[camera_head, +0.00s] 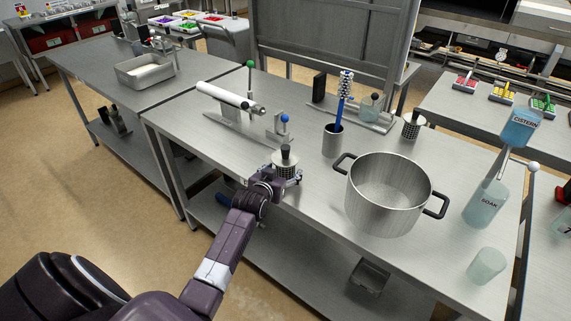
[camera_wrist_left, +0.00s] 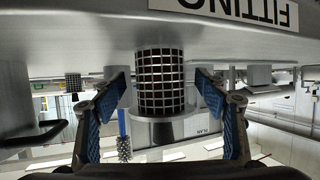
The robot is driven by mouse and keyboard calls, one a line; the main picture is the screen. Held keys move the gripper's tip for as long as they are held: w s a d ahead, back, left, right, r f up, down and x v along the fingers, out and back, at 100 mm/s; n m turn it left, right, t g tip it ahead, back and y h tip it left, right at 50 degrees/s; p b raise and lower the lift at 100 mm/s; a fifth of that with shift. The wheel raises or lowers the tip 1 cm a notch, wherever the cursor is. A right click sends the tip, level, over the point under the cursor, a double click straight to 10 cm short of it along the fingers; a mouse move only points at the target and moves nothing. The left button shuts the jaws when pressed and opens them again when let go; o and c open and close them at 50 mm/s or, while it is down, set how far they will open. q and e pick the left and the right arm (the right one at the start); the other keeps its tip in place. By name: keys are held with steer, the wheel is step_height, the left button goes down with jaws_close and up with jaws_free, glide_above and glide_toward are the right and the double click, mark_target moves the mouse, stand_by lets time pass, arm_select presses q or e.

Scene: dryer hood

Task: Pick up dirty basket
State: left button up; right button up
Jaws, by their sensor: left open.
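A small mesh basket with a black knob on top (camera_head: 285,159) stands upright near the front edge of the steel table. My left gripper (camera_head: 287,176) is at it, low and from the front. In the left wrist view, which looks upside down, the checkered mesh basket (camera_wrist_left: 160,82) is between the two blue finger pads, with a gap on each side. The gripper is open. A second, similar mesh basket (camera_head: 412,125) stands farther back to the right, and shows small in the left wrist view (camera_wrist_left: 73,82). I cannot tell which is dirty. My right gripper is not in view.
A large two-handled pot (camera_head: 384,208) stands right of the gripper. A grey cup with a blue brush (camera_head: 332,141), a white roller on a stand (camera_head: 230,97) and a blue-knobbed post (camera_head: 283,125) are behind.

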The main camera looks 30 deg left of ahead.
arm_select(q)
steer(key=shift+w+a+f, duration=0.15)
steer(key=shift+w+a, duration=0.05)
steer(key=shift+w, duration=0.4)
steer(key=shift+w+a+f, duration=0.15)
steer(key=shift+w+f, duration=0.2)
steer(key=shift+w, duration=0.25)
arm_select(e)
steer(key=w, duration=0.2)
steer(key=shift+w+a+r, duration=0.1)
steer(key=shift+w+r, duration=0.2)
arm_select(q)
steer(key=shift+c, duration=0.6)
steer(key=c, duration=1.3)
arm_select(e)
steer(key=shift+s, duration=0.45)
